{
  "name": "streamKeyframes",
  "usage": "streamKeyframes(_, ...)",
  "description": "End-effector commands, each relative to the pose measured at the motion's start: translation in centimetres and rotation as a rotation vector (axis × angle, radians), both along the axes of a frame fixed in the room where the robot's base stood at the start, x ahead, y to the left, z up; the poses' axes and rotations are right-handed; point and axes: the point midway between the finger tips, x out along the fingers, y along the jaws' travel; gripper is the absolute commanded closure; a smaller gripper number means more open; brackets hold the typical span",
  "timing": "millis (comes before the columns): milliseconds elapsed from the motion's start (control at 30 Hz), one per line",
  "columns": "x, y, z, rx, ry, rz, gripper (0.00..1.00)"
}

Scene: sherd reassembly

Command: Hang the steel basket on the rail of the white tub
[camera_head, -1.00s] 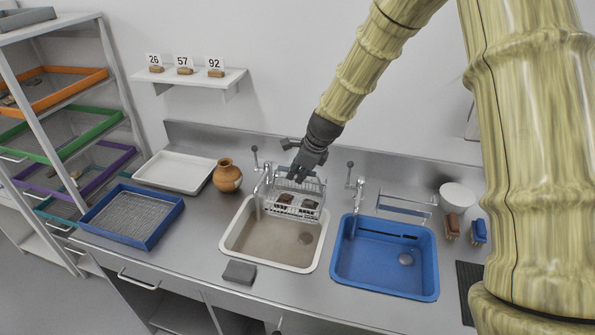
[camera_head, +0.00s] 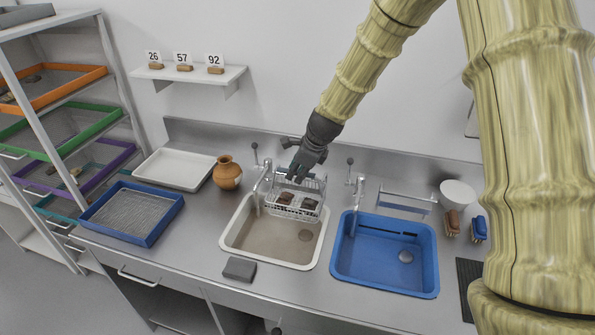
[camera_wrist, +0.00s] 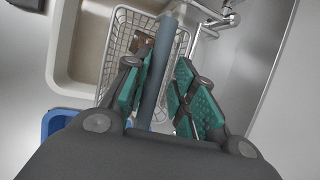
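The steel basket (camera_head: 299,207) is a wire basket with dark brown sherds (camera_head: 309,204) in it. It sits at the back of the white tub (camera_head: 233,244), upright, over the basin. It also shows in the wrist view (camera_wrist: 118,45). My gripper (camera_head: 297,178) is above the basket's back side, pointing down. In the wrist view its teal-padded fingers (camera_wrist: 170,95) stand apart on either side of a grey bar, with a gap on the right. The rail behind the basket is mostly hidden, so I cannot tell whether the basket hooks over it.
A tap (camera_head: 264,184) stands just left of the basket. The blue tub (camera_head: 345,281), with its own rail (camera_head: 405,198), is to the right. A clay jar (camera_head: 227,172) and white tray (camera_head: 165,183) stand left. A grey block (camera_head: 239,269) lies in front.

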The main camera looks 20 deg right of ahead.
Motion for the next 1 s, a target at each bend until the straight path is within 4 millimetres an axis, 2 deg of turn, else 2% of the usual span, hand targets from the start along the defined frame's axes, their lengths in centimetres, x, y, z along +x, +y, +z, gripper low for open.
streamKeyframes(467,-0.2,-0.1,0.5,0.000,-0.001,0.000,0.61)
streamKeyframes(1000,-2.9,-1.7,7.4,-0.001,-0.003,-0.001,0.61)
